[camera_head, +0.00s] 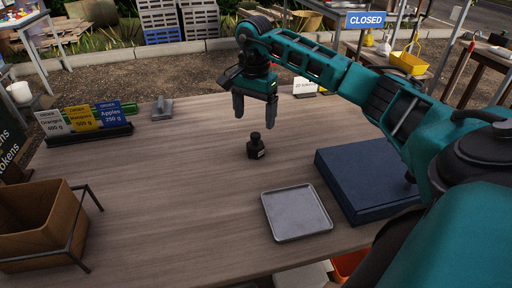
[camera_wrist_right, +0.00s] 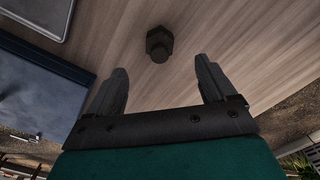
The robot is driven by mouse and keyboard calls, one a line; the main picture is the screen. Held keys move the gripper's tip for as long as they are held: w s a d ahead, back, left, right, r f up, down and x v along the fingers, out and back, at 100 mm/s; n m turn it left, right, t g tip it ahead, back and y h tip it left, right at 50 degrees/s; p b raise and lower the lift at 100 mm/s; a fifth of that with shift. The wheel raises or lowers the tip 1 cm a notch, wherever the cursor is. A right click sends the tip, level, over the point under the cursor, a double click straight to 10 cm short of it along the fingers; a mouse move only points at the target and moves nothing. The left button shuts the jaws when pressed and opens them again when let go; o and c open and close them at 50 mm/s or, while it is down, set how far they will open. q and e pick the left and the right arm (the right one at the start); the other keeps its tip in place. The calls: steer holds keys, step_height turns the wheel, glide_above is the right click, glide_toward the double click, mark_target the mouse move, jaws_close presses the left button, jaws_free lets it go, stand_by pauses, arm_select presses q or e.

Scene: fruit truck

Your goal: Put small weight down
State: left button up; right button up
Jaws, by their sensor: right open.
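The small weight (camera_head: 256,147) is a dark, knobbed piece standing upright on the wooden table (camera_head: 180,190), near its middle. It also shows in the right wrist view (camera_wrist_right: 159,44), beyond the fingertips and apart from them. My right gripper (camera_head: 255,108) is open and empty, above and a little behind the weight in the head view. Its two fingers show spread in the right wrist view (camera_wrist_right: 160,68). My left gripper is not in view.
A grey metal tray (camera_head: 296,212) lies right of the weight, beside a dark blue flat box (camera_head: 365,180). A brown crate (camera_head: 38,222) stands at the left. Order cards (camera_head: 84,120) and a grey metal piece (camera_head: 162,109) are at the back left. The table left of the weight is clear.

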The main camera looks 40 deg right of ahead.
mark_target(255, 134)
step_height(255, 134, down, 10)
steer(key=shift+d+r, duration=0.15)
steer(key=shift+r, duration=0.05)
stand_by(0.3)
steer(key=c, duration=1.5)
steer(key=shift+r, duration=0.1)
jaws_close()
steer(key=shift+r, duration=0.1)
steer(key=shift+r, duration=0.3)
step_height(255, 134, up, 19)
steer(key=p, duration=0.1)
